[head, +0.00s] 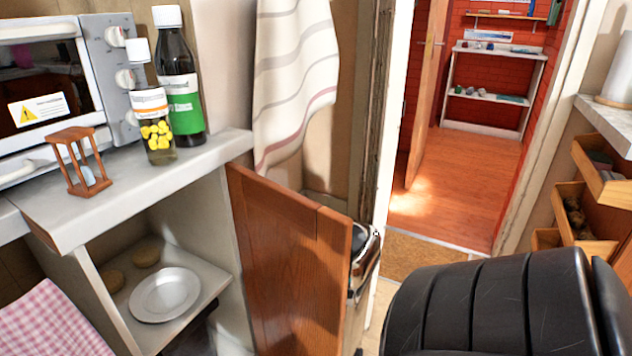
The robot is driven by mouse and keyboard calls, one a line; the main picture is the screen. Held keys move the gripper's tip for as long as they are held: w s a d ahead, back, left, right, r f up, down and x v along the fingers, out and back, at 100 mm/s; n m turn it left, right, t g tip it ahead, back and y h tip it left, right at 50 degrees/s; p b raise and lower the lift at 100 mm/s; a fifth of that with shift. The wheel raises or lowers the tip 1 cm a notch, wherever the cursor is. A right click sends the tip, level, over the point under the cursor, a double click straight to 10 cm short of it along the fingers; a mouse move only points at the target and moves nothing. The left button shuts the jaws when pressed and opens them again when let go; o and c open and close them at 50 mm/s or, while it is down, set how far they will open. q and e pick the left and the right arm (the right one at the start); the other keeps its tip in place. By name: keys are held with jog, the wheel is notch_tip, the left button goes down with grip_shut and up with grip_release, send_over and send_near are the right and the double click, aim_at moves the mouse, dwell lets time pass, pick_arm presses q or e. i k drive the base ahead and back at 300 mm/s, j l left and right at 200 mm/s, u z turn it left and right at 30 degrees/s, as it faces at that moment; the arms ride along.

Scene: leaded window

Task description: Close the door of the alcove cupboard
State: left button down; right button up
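The alcove cupboard's brown wooden door (285,260) stands wide open, swung out to the right of the cupboard opening. Its hinge side is at the cupboard's right wall, below the white worktop. The open cupboard (195,262) shows a pale shelf with a white plate (165,294) and two round tan items (146,256) behind it. The door's lower part runs out of the picture.
A metal bin (362,262) stands just behind the door's free edge. Bottles (180,90), a pill jar (153,125) and an hourglass (80,160) stand on the worktop (215,150). A doorway opens beyond.

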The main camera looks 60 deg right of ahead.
aim_at(295, 251)
jog(key=k+l, duration=0.15)
jog(key=l, duration=0.2)
jog(key=k+l, duration=0.1)
jog(key=l, duration=0.3)
jog(key=k+l, duration=0.15)
jog(key=l, duration=0.2)
jog(key=k+l+u, duration=0.1)
jog(key=l, duration=0.25)
jog(key=k+l, duration=0.2)
jog(key=l, duration=0.2)
jog(key=i+l, duration=0.35)
jog(key=l, duration=0.15)
